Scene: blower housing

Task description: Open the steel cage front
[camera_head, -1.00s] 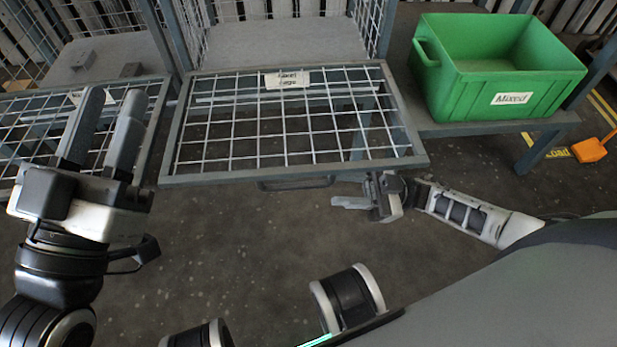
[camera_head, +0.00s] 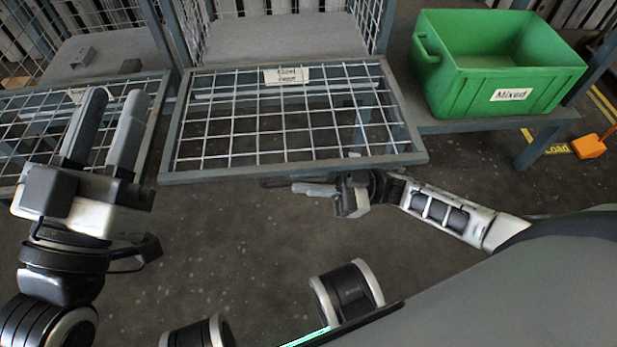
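The steel cage front (camera_head: 287,118) is a grey-framed wire mesh panel with a small label (camera_head: 286,76). It lies folded down, about level, in front of its cage. Its handle (camera_head: 280,181) is under the near edge and partly hidden by my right gripper. My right gripper (camera_head: 305,189) is just below that near edge, next to the handle, with its fingers pointing left. I cannot tell whether its fingers touch the handle or are closed. My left gripper (camera_head: 112,122) is open and empty, its fingers pointing up over the neighbouring mesh front at the left.
The neighbouring mesh front (camera_head: 45,110) is also folded down, with small grey blocks (camera_head: 82,57) on the shelf behind it. A green crate labelled Mixed (camera_head: 470,92) stands on a bench at the right. An orange object (camera_head: 589,146) is on the floor. The floor before the cages is clear.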

